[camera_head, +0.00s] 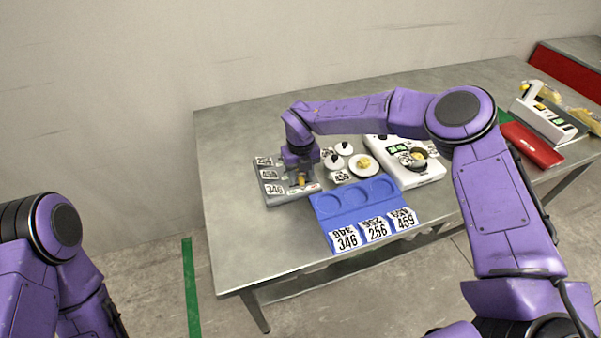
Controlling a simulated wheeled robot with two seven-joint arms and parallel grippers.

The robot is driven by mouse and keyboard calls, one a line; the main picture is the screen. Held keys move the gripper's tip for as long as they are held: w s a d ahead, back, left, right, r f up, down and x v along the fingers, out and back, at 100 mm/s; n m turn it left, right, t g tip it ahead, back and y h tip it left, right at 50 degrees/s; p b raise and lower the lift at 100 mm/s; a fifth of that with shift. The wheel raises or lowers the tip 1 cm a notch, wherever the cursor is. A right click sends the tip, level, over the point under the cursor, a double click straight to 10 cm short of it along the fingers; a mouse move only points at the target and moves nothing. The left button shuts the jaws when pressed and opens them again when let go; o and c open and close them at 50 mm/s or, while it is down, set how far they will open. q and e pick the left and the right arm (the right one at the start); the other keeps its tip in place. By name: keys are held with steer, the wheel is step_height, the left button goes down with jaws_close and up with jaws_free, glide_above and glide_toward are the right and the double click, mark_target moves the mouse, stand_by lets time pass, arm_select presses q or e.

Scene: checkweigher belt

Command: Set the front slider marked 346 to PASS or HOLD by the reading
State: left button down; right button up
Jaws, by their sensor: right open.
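A grey slider panel (273,199) lies on the left part of the table, with several number labels down its left side. The label 346 (274,189) is on the row nearest the front. My right gripper (301,179) points down over the panel's right part, open, at the 346 row. A small yellow piece shows between or just behind its fingers; I cannot tell whether they touch it. The slider's position is hidden by the gripper. A white weighing device (427,177) has a small green display (398,149), too small to read. My left gripper is out of view.
A blue tray (327,208) with round recesses and labels 346, 256 and 459 lies at the front edge. Small white dishes (365,173) stand behind it. A red flat case (532,146) and another white device (545,122) are at right. The table's back left is clear.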

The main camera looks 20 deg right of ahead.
jaws_close()
steer(key=shift+s+a+f+b, duration=0.1)
steer(key=shift+a+f+b, duration=0.05)
steer(key=shift+a+b, duration=0.65)
steer(key=shift+a, duration=0.45)
steer(key=shift+r, duration=0.2)
steer(key=shift+c, duration=1.5)
jaws_free()
steer(key=o, duration=0.3)
steer(key=shift+a, duration=0.2)
